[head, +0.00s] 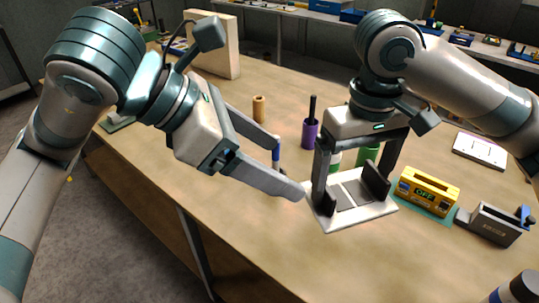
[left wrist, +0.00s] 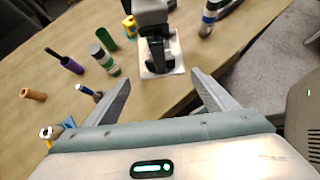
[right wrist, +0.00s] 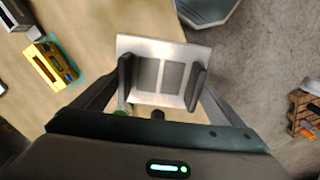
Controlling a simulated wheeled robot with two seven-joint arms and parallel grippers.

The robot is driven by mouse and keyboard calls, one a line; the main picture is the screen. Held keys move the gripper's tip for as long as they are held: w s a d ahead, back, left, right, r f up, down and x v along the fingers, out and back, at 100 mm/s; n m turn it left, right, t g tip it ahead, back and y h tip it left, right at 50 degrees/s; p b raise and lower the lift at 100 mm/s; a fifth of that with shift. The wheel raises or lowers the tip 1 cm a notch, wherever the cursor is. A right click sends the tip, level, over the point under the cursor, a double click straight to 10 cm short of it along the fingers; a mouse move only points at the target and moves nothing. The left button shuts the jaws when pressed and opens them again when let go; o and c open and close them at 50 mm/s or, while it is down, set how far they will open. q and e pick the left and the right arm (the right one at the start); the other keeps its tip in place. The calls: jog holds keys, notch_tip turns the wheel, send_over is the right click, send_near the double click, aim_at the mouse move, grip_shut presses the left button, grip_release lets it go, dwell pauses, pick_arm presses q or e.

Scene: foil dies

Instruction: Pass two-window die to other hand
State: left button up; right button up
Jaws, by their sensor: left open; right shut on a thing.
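The two-window die is a flat pale plate (head: 330,222) with two rectangular windows side by side. My right gripper (head: 350,193) is shut on it and holds it above the table. The right wrist view shows the plate (right wrist: 150,46) with dark fingers on either side of the windows. My left gripper (head: 288,172) is open and empty, just left of the die in the head view. In the left wrist view the die (left wrist: 177,65) lies beyond the spread left fingertips, apart from them.
A yellow device (head: 428,192) and a grey holder (head: 492,224) stand right of the die. A purple cup (head: 310,133), green cylinders (head: 368,155) and a tan spool (head: 259,108) stand behind. A white panel (head: 481,151) lies farther right. The front left tabletop is clear.

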aim_at(347, 194)
pick_arm(q)
jog(key=x, duration=1.1)
jog(key=shift+d+f, duration=0.25)
jog(key=shift+d, duration=0.1)
jog(key=c, duration=1.5)
jog(key=shift+o, duration=0.2)
pick_arm(e)
jog(key=o, duration=1.1)
notch_tip(347, 194, up, 12)
jog(key=shift+w+r, duration=0.1)
